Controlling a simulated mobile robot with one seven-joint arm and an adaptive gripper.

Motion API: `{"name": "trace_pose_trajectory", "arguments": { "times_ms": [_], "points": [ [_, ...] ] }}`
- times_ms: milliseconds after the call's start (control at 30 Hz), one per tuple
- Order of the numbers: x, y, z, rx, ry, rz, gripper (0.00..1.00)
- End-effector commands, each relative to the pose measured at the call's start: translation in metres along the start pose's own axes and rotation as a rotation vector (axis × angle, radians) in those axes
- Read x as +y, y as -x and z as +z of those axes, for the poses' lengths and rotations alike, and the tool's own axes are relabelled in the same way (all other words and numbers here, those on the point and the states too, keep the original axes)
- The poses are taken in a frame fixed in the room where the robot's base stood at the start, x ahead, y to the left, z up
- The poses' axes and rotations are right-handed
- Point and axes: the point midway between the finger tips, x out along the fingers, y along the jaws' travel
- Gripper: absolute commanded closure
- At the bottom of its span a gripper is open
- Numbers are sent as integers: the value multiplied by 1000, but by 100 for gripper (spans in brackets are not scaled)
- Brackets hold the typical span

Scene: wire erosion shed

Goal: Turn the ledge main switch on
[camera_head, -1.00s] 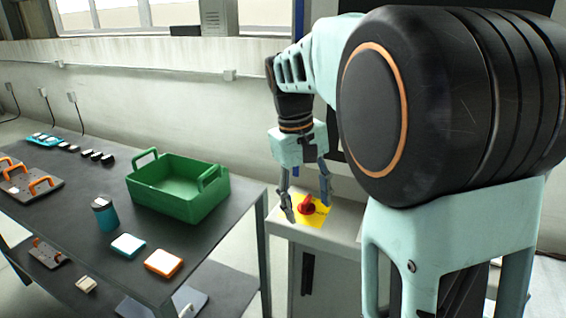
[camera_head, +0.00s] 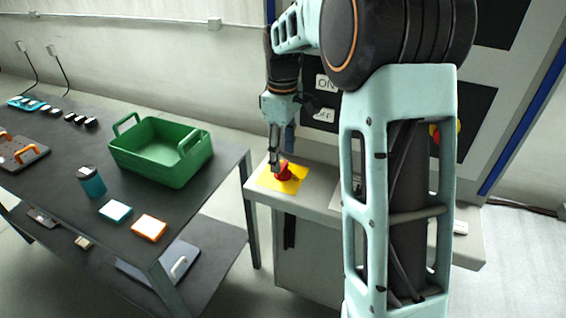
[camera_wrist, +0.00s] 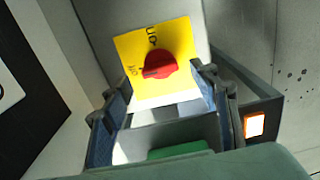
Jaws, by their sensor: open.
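The ledge main switch is a red rotary knob (camera_head: 283,171) on a yellow plate (camera_head: 294,185), on the grey ledge (camera_head: 318,188) of the machine. In the wrist view the red knob (camera_wrist: 158,65) sits mid-plate, with dark lettering on the yellow plate (camera_wrist: 180,31) above and left of it. A pale mark on the knob points left, towards the left lettering, which is hard to read. My gripper (camera_head: 279,163) is pointing down at the knob and is open. In the wrist view my gripper (camera_wrist: 160,72) has one finger on each side of the knob; contact cannot be told.
A dark table (camera_head: 216,188) at left carries a green crate (camera_head: 160,170), a teal cup, small boxes and orange-handled plates. A cabinet (camera_head: 400,60) with ON and OFF signs (camera_head: 325,84) rises behind the ledge. A floor gap lies between table and ledge.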

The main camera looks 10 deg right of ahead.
Motion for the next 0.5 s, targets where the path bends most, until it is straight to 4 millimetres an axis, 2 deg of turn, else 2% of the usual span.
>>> {"name": "trace_pose_trajectory", "arguments": {
  "times_ms": [33, 200, 500],
  "points": [
    [-1, -9, 0, -2, 0, -2, 45],
    [0, -27, 0, -1, 0, -1, 45],
    [0, -32, 0, 0, -1, 1, 45]
  ]
}}
